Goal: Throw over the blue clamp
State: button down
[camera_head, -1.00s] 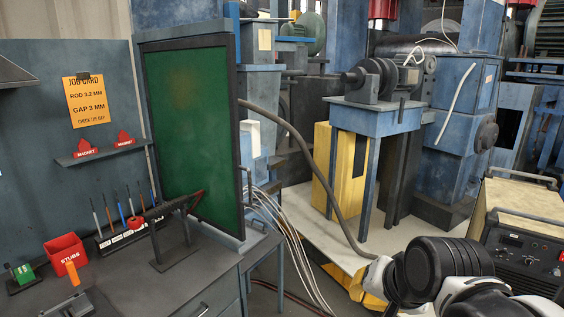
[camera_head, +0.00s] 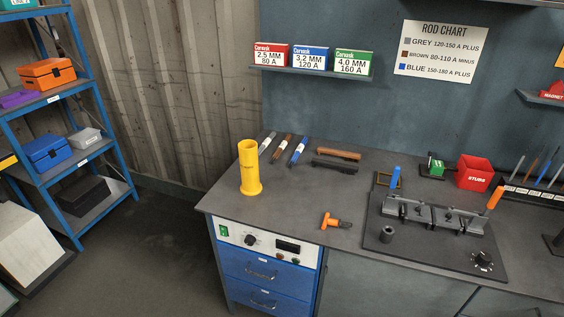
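The blue clamp handle (camera_head: 395,177) stands nearly upright at the back left of a dark fixture plate (camera_head: 400,262) on the grey workbench. An orange handle (camera_head: 495,198) at the fixture's right end leans to the right. Grey clamp bars and blocks (camera_head: 437,215) run along the plate between the two handles. How the blue handle joins its clamp is too small to tell. My gripper is not in view.
A yellow cylinder (camera_head: 249,168), several rods (camera_head: 299,150) and a small orange-handled tool (camera_head: 335,221) lie or stand left of the fixture. A red stubs bin (camera_head: 473,174) stands behind it. Floor left of the bench (camera_head: 150,240) is clear, beside a blue shelf rack (camera_head: 66,185).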

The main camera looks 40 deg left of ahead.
aim_at(397, 170)
jog(key=j+u, duration=0.35)
jog(key=i+j+u, duration=0.2)
jog(key=u, duration=0.2)
jog(key=i+l, duration=0.1)
jog(key=i, duration=0.9)
jog(key=l, duration=0.1)
